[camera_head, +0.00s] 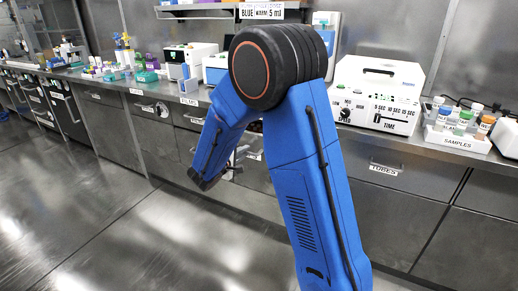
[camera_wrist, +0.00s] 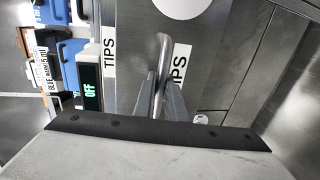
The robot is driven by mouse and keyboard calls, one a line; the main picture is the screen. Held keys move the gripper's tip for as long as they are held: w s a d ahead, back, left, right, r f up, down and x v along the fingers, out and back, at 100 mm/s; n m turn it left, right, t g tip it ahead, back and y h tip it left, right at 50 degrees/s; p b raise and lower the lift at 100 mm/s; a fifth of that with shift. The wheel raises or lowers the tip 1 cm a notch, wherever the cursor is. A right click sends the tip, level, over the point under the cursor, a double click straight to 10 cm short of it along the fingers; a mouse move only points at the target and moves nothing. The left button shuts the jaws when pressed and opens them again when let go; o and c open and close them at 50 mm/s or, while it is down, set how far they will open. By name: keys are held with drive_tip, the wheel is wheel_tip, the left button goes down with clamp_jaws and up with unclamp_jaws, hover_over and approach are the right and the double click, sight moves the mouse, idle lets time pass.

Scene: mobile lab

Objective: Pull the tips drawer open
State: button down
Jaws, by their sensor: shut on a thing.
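The tips drawer is a grey metal front (camera_wrist: 213,50) in the wrist view, with a white TIPS label (camera_wrist: 180,65) partly covered by its bar handle (camera_wrist: 164,45). My gripper (camera_wrist: 160,90) is shut on this handle, with one finger on each side of the bar. In the head view my blue arm hides much of the drawer, and my gripper (camera_head: 203,180) is low in front of the cabinet row, partly seen. The drawer looks about flush with its neighbours, but I cannot tell whether it is slightly out.
A tubes drawer (camera_head: 400,178) lies to the right, under a white speed-and-time machine (camera_head: 378,90). A samples rack (camera_head: 458,138) stands on the counter. A device reading OFF (camera_wrist: 90,90) shows in the wrist view. The floor (camera_head: 120,225) before the cabinets is clear.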

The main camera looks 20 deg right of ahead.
drive_tip(key=f+v, duration=0.2)
drive_tip(key=v, duration=1.1)
drive_tip(key=shift+s+a+f, duration=0.2)
drive_tip(key=shift+a+f, duration=0.1)
drive_tip(key=shift+f, duration=0.1)
drive_tip(key=c, duration=1.8)
unclamp_jaws()
drive_tip(key=v, duration=1.7)
drive_tip(key=shift+s+a, duration=0.1)
drive_tip(key=shift+a, duration=0.15)
